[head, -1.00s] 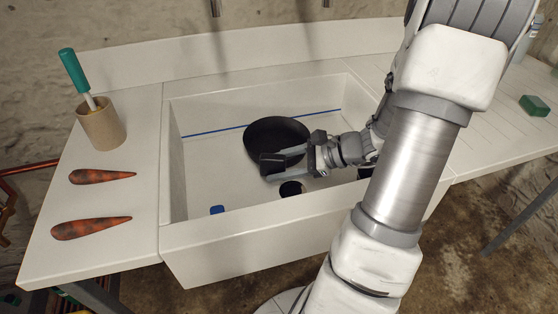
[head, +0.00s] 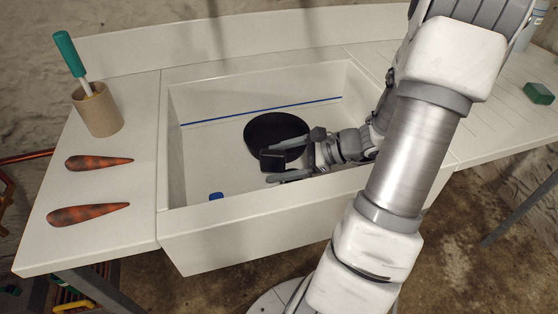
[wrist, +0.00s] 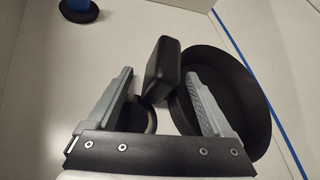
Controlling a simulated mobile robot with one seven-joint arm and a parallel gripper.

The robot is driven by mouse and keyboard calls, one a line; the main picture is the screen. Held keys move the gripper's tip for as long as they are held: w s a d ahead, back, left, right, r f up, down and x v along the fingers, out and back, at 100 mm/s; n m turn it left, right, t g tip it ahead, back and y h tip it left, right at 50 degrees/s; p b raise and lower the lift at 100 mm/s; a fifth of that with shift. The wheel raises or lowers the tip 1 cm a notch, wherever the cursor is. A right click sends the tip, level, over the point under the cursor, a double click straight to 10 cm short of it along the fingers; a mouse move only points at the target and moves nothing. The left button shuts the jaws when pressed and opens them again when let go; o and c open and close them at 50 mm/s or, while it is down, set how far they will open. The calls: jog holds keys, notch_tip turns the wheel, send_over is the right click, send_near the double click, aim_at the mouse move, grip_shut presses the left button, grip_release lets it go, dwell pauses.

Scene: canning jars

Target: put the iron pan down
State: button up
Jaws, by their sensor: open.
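The black iron pan (head: 277,130) lies in the white sink, looking flat on its floor near the blue line; it also shows in the wrist view (wrist: 245,100). Its blocky dark handle (head: 272,161) points toward the sink's front. My gripper (head: 284,163) is open, with one finger on each side of the handle. In the wrist view, the handle (wrist: 172,70) stands between the spread fingers, nearer the right one. The right finger overlaps the pan's body in the picture; whether it touches is unclear. Part of the pan's near rim is hidden behind handle and finger.
The sink's front wall (head: 230,232) is close to my wrist. A blue-topped stopper (head: 216,196) lies at the sink's front left. A dark ring shows below the handle in the wrist view (wrist: 151,122).

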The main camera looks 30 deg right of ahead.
jog(key=shift+s+d+r, duration=0.15)
jog(key=shift+d+r, duration=0.05)
jog(key=shift+r, duration=0.15)
jog(key=p+v, duration=0.4)
jog(key=v, duration=0.7)
jog(key=shift+s+d, duration=0.15)
jog(key=shift+s, duration=0.05)
jog(key=shift+r, duration=0.1)
